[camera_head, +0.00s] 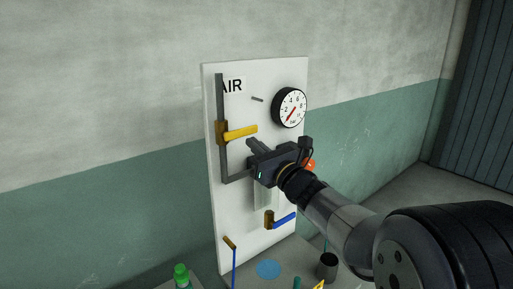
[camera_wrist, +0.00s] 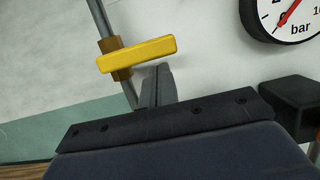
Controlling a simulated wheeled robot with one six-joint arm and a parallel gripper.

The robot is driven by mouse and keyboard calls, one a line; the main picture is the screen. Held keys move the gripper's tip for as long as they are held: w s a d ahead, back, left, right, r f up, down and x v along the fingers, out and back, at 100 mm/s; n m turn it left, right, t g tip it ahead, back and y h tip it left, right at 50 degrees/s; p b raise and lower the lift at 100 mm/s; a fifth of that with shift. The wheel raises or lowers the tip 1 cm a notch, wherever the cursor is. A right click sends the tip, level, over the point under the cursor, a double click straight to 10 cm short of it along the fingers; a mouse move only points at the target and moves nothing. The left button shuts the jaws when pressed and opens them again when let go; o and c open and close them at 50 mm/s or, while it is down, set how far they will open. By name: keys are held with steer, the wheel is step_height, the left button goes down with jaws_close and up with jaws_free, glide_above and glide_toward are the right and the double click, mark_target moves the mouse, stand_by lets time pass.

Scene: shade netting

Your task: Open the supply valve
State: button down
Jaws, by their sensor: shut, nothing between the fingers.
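A white board (camera_head: 217,215) labelled AIR stands against the wall. On its left runs a grey vertical pipe (camera_head: 219,98) with a brass valve body (camera_head: 222,133) and a yellow handle (camera_head: 241,131). The handle points right, across the pipe, and slopes slightly up. In the wrist view the yellow handle (camera_wrist: 138,54) lies just ahead of and left of my fingertips. My gripper (camera_head: 252,145) is shut and empty, just below the handle's free end. Its fingers also show in the wrist view (camera_wrist: 158,82); whether they touch the handle I cannot tell.
A round gauge (camera_head: 289,106) with a red needle is at upper right. An orange-red part (camera_head: 311,164) is partly hidden behind my gripper. A green-capped bottle (camera_head: 181,275) and a dark cup (camera_head: 327,266) stand below.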

steer(key=shift+b, duration=0.45)
steer(key=shift+w+d+r+n+y+b, duration=0.1)
steer(key=shift+r+n+y+b, duration=0.1)
steer(key=shift+n+b, duration=0.4)
steer(key=shift+d+r+n+y+b, duration=0.15)
steer(key=shift+n+b, duration=0.25)
steer(key=shift+b, duration=0.3)
steer(key=n+b, duration=0.1)
steer(key=b, duration=0.1)
steer(key=r+n+g+y+b, duration=0.1)
steer(key=n+b, duration=0.3)
steer(key=shift+w+d+r+g+b, duration=0.15)
steer(key=shift+r+g+b, duration=0.15)
steer(key=shift+r, duration=0.1)
steer(key=s+a+r+n+g+b, duration=0.2)
steer(key=r+n, duration=0.4)
steer(key=n, duration=0.5)
steer(key=shift+a+r+g+b, duration=0.4)
steer(key=shift+a+g+b, duration=0.2)
steer(key=shift+b, duration=0.8)
steer(key=shift+s+y, duration=0.1)
steer(key=shift+y, duration=0.15)
